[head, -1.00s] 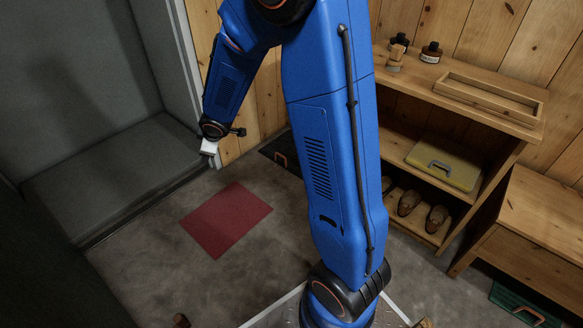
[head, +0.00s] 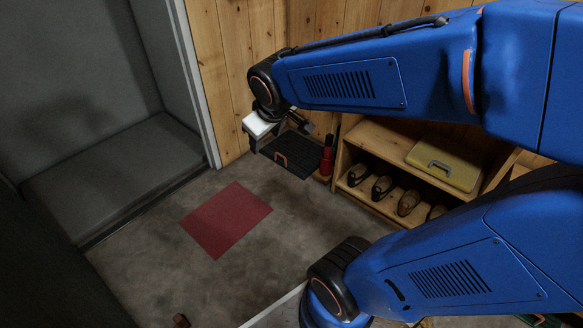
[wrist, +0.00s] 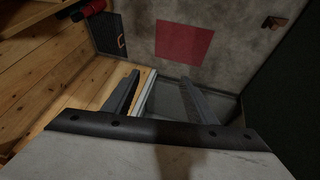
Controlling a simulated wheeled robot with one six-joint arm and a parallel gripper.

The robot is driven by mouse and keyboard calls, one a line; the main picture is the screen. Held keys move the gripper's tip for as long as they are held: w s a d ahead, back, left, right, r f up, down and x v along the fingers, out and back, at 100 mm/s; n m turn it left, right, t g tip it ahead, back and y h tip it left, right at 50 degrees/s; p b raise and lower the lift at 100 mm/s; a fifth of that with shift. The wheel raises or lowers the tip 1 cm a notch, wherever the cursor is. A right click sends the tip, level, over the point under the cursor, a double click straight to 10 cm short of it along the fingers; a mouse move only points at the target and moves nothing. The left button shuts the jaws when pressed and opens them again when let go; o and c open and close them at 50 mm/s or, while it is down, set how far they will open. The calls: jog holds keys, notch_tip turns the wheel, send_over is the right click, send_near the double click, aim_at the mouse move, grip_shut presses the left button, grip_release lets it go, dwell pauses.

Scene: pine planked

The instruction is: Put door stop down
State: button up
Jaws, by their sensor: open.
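A small brown wooden piece (head: 181,321), which looks like the door stop, lies on the grey floor at the bottom edge of the head view, partly cut off. A small brown piece, apparently the same one, shows at the upper right of the wrist view (wrist: 274,22). My gripper (wrist: 160,77) is open, with nothing between its fingers. In the head view my gripper (head: 264,142) is in the air near the plank wall, well away from the brown piece. A flat red mat (head: 226,220) lies on the floor, also in the wrist view (wrist: 184,42).
A black case (head: 290,153) with an orange handle and a red bottle-like object (head: 327,157) stand near my gripper. A wooden shelf (head: 372,135) holds shoes and a yellow case (head: 443,163). A grey doorway recess (head: 110,170) is at left. The floor around the mat is clear.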

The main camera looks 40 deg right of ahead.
jog(key=s+a+r+m+y, duration=0.1)
jog(key=s+m, duration=0.1)
jog(key=s, duration=1.2)
jog(key=shift+a+m+g, duration=0.3)
jog(key=shift+a+g, duration=0.1)
jog(key=shift+s+r, duration=0.1)
